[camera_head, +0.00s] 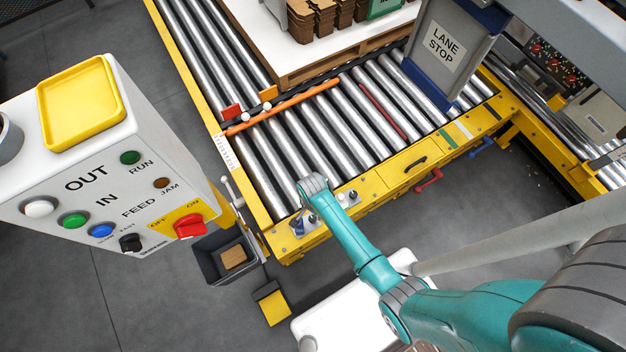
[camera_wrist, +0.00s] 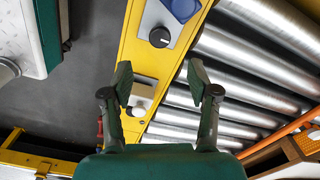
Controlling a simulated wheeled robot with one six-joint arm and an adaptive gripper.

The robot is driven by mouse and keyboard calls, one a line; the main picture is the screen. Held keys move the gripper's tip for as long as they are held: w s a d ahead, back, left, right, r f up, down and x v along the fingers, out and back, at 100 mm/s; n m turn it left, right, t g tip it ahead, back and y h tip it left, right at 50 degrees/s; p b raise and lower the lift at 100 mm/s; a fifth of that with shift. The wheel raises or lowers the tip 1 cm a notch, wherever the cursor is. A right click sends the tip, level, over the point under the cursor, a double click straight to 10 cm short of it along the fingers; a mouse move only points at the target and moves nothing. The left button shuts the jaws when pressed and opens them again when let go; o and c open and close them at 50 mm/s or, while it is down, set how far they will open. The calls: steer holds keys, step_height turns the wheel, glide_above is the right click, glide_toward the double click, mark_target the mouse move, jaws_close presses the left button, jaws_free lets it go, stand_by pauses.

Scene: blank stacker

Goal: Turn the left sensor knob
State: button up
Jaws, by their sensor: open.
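The left sensor knob (camera_wrist: 159,37) is a round black knob with a pale mark, on a grey plate on the yellow rail in the wrist view. In the head view my arm reaches over the front rail; the fingers are not clearly seen there.
A control box (camera_head: 110,190) with buttons and a red switch stands at left. Steel rollers (camera_head: 290,140) lie behind the yellow rail (camera_head: 395,178). A dark bin (camera_head: 210,262) is on the floor.

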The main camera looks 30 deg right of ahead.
mark_target(312, 218)
step_height(312, 218, down, 9)
steer(key=shift+f, duration=0.1)
stand_by(0.4)
steer(key=shift+c, duration=0.3)
jaws_close()
